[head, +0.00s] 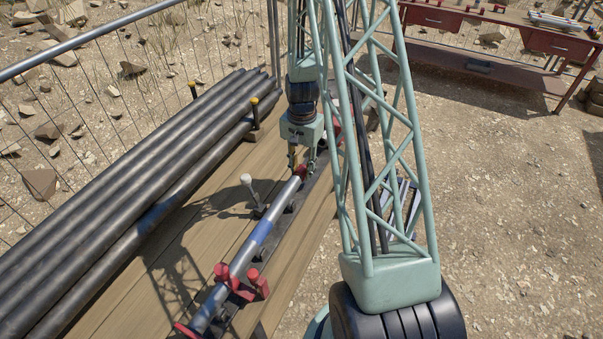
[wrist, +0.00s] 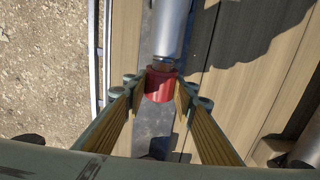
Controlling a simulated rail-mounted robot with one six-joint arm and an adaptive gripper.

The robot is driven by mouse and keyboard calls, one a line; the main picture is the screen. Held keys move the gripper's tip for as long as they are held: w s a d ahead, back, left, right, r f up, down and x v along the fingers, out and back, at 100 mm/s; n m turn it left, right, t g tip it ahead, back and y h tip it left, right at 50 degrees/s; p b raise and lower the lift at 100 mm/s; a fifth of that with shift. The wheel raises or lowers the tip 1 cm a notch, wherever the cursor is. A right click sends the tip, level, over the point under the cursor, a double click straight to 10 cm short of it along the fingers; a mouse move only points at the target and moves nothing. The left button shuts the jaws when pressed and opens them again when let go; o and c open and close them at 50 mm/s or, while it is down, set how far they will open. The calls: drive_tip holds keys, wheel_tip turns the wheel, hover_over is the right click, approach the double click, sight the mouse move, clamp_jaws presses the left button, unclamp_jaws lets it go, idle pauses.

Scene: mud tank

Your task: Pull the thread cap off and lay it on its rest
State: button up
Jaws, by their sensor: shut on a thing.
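The thread cap (wrist: 160,86) is a red ring at the near end of a silver pipe (wrist: 172,28) in the wrist view. A narrow brownish band shows between cap and pipe; I cannot tell whether they still touch. My gripper (head: 302,163) is shut on the cap, one finger on each side. In the head view the cap (head: 300,171) shows small and red below the fingers, at the upper end of the pipe (head: 236,265), which has a blue band. I cannot tell which thing is the cap's rest.
The pipe lies in a dark cradle with red clamps (head: 258,284) on a plank deck (head: 180,245). A white-knobbed lever (head: 247,180) stands close to the pipe's left. Several dark pipes (head: 120,175) are stacked left. A red bench (head: 480,40) stands at the back right.

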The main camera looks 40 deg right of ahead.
drive_tip(key=shift+w+d, duration=0.25)
drive_tip(key=shift+d, duration=0.45)
drive_tip(key=shift+w+d, duration=0.3)
drive_tip(key=shift+d, duration=0.45)
drive_tip(key=shift+w+d, duration=0.25)
drive_tip(key=shift+d, duration=0.45)
drive_tip(key=shift+r, duration=0.15)
wheel_tip(320, 180, up, 7)
drive_tip(key=p, duration=0.2)
drive_tip(key=shift+p, duration=0.4)
idle(0.9)
drive_tip(key=shift+r, duration=0.1)
drive_tip(key=w+a+r+n+b, duration=0.3)
drive_tip(key=w+a, duration=0.5)
drive_tip(key=w, duration=0.2)
drive_tip(key=w+a+r+n+b, duration=0.2)
drive_tip(key=w+a+r, duration=0.1)
drive_tip(key=a, duration=0.7)
drive_tip(key=w+a+r+n+b, duration=0.1)
drive_tip(key=w+a+r+n, duration=0.2)
drive_tip(key=a, duration=0.7)
drive_tip(key=w+a+r+n+b, duration=0.2)
drive_tip(key=w+a+r, duration=0.2)
drive_tip(key=w+a, duration=0.3)
drive_tip(key=shift+a+r+n+b, duration=0.3)
drive_tip(key=shift+a, duration=1.3)
drive_tip(key=shift+a, duration=0.1)
